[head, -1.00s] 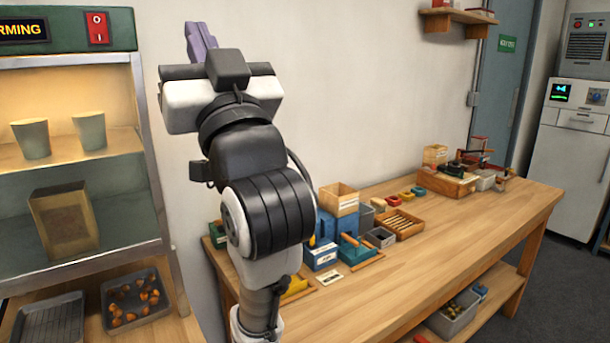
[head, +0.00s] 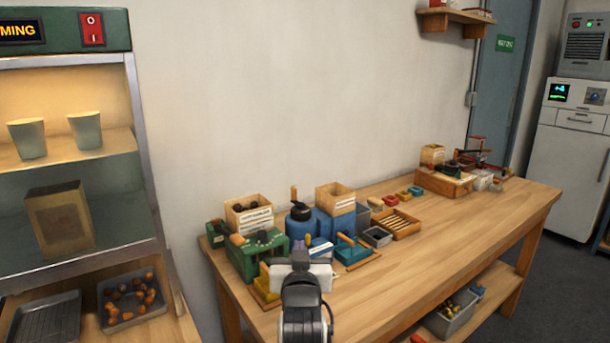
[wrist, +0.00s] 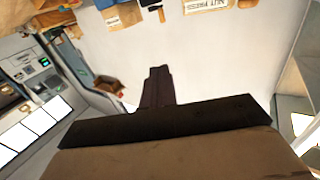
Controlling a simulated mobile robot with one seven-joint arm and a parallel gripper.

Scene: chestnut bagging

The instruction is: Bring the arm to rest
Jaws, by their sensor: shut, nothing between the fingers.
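My gripper shows in the wrist view (wrist: 157,76) with its dark fingers together and nothing between them. In the head view my arm (head: 305,310) is low at the bottom middle, in front of the workbench (head: 450,235). The gripper end there points away from the camera, towards the items at the back of the bench. The fingers are small and hard to make out in that view. I cannot tell how high the gripper is above the bench top.
A warming cabinet (head: 148,150) with two cups stands at left, a tray of chestnuts (head: 132,300) below it. Wooden boxes (head: 336,200), a green block (head: 258,255) and blue items crowd the bench's near left end. The bench's front right is clear. A wall shelf (head: 455,18) hangs above.

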